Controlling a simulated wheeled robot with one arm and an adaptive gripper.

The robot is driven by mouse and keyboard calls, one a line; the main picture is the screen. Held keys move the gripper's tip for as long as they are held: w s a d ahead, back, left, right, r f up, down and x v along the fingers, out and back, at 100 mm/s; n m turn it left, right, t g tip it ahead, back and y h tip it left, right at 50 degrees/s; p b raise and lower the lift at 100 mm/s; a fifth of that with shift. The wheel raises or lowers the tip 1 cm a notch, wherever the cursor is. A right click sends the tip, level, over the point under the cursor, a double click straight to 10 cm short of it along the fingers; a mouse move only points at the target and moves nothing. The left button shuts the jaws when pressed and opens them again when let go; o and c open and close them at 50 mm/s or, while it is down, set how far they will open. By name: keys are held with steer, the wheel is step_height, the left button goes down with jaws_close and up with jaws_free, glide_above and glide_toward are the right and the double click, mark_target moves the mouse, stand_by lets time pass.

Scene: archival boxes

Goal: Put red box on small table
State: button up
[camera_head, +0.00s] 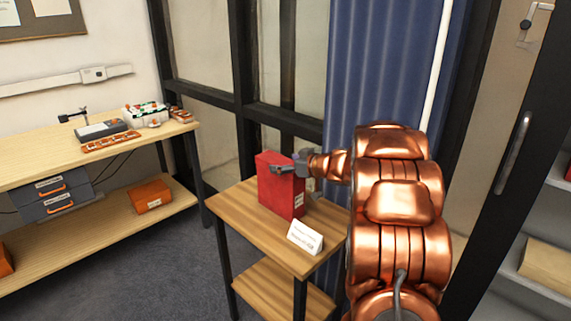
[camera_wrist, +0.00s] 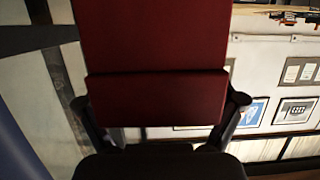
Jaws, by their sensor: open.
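The red box (camera_head: 281,186) stands upright on the top of the small wooden table (camera_head: 249,227), with a pale label low on its side. It also fills the upper middle of the wrist view (camera_wrist: 155,100). My gripper (camera_head: 284,169) is at the upper part of the box. In the wrist view the open fingers (camera_wrist: 158,104) stand on either side of the box. Whether the fingers touch it is not clear. The box's far side is hidden.
A white sign (camera_head: 304,237) stands on the table's front corner, near the box. A workbench (camera_head: 40,158) with tools and drawers is at the left, with an orange box (camera_head: 148,196) on its lower shelf. A blue curtain (camera_head: 375,70) hangs behind. Open grey floor lies between bench and table.

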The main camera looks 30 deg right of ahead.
steer(key=shift+r, duration=0.1)
steer(key=shift+s+d+r, duration=0.1)
steer(key=shift+s+r, duration=0.05)
steer(key=shift+s, duration=0.1)
steer(key=v, duration=1.1)
steer(key=shift+s, duration=0.25)
steer(key=shift+w+d+r, duration=0.1)
step_height(320, 180, up, 4)
steer(key=w+d+m+h, duration=0.1)
steer(key=w+m+h, duration=0.1)
steer(key=h, duration=0.3)
steer(key=s+a+f+g, duration=0.5)
steer(key=s+a, duration=0.5)
steer(key=s, duration=0.3)
steer(key=s+a+f+g+y, duration=0.1)
steer(key=s+a+f+g, duration=0.3)
steer(key=s+a, duration=0.7)
steer(key=s+a+f+g, duration=0.5)
steer(key=s+a, duration=0.5)
steer(key=s, duration=0.5)
steer(key=shift+s+a+f+m+g+y, duration=0.3)
steer(key=shift+g+y, duration=0.1)
steer(key=shift+g, duration=0.8)
